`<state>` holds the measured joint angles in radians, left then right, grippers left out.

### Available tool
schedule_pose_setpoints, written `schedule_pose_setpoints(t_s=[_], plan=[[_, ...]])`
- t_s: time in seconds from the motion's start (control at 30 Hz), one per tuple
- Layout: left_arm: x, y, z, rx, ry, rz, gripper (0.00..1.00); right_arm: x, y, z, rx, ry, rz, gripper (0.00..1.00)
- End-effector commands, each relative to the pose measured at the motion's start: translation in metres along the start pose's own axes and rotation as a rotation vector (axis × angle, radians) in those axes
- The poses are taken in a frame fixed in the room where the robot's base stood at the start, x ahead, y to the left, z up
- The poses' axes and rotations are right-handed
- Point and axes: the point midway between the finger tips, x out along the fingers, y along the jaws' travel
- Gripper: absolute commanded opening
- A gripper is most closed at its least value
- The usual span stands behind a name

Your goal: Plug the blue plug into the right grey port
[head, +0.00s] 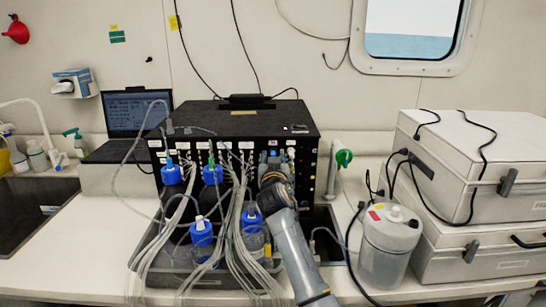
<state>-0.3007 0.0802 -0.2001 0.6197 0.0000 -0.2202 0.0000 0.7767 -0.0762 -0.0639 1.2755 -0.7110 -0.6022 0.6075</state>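A black box (238,123) stands at the back of the counter, with a row of small labelled ports along its front panel. My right gripper (272,161) is up against the right part of this panel, seen from behind. Its fingers are small and partly hidden by my own wrist, so I cannot tell whether they are open or shut, or whether they hold anything. I cannot make out the blue plug or the right grey port; the gripper covers part of the panel. My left gripper is not in view.
Bottles with blue caps (201,231) and many clear tubes (238,240) fill a grey tray (200,281) left of my arm. A white canister (388,250) and stacked white cases (480,165) stand on the right. A laptop (137,112) is behind left, a sink (30,212) far left.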

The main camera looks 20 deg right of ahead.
Motion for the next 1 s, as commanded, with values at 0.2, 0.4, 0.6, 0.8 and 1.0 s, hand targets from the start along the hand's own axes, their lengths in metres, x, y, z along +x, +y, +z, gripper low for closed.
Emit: schedule_pose_setpoints(t_s=[0.2, 0.4, 0.6, 0.8, 1.0], plan=[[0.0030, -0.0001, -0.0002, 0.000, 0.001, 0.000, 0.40, 0.0000, -0.0002, 0.0007, 0.000, 0.000, 0.000, 0.37], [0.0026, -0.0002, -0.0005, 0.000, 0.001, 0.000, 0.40, 0.0000, 0.0000, -0.0002, -0.001, 0.000, 0.000, 0.37], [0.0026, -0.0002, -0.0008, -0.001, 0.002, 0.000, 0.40, 0.0000, 0.0001, 0.0000, -0.001, 0.000, 0.000, 0.02], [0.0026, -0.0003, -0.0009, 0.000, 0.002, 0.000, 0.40, 0.0001, 0.0002, 0.0001, -0.001, 0.000, 0.000, 0.00], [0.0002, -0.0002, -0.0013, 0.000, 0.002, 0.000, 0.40, -0.0034, -0.0002, 0.0002, -0.001, -0.001, 0.000, 0.00]])
